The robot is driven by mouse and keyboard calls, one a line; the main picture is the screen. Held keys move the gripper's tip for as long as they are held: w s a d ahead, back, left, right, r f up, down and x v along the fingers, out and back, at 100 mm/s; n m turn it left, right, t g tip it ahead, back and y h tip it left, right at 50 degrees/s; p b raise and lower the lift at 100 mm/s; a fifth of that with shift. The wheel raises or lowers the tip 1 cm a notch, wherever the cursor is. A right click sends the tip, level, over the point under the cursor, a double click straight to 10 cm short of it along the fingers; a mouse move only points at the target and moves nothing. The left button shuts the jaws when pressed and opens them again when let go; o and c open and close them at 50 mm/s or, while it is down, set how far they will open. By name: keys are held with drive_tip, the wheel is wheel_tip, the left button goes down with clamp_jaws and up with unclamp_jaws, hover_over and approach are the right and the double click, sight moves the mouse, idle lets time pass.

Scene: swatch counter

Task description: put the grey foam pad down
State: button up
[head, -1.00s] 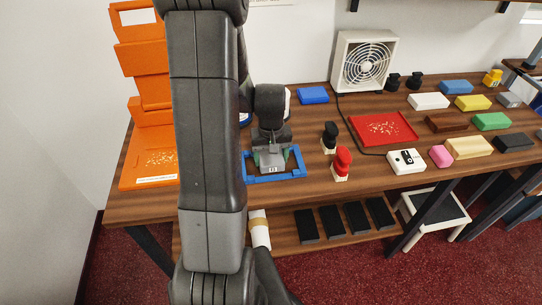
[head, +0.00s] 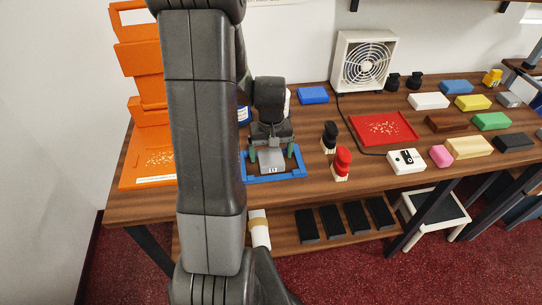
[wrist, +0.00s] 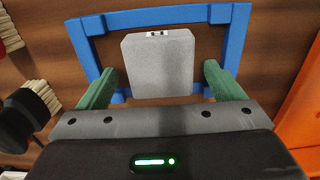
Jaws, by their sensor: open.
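The grey foam pad (wrist: 158,68) lies inside the blue frame (wrist: 238,38) on the wooden counter in the wrist view. In the head view the pad (head: 271,160) shows below my gripper, within the blue frame (head: 302,176). My gripper (wrist: 155,85) is open, with one green finger on each side of the pad and a gap on both sides. In the head view my gripper (head: 271,152) is just above the frame. The pad's far edge rests by the frame's bar; I cannot tell whether it touches it.
A black-handled brush (head: 330,137) and a red-handled brush (head: 342,163) stand just right of the frame. A red tray (head: 383,129), a fan (head: 366,62) and several coloured blocks are farther right. Orange bins (head: 148,155) stand at the left.

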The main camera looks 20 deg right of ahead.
sight(271, 157)
wheel_tip(271, 157, up, 10)
idle(0.3)
wheel_tip(271, 157, down, 12)
drive_tip(key=shift+r, duration=0.8)
idle(0.3)
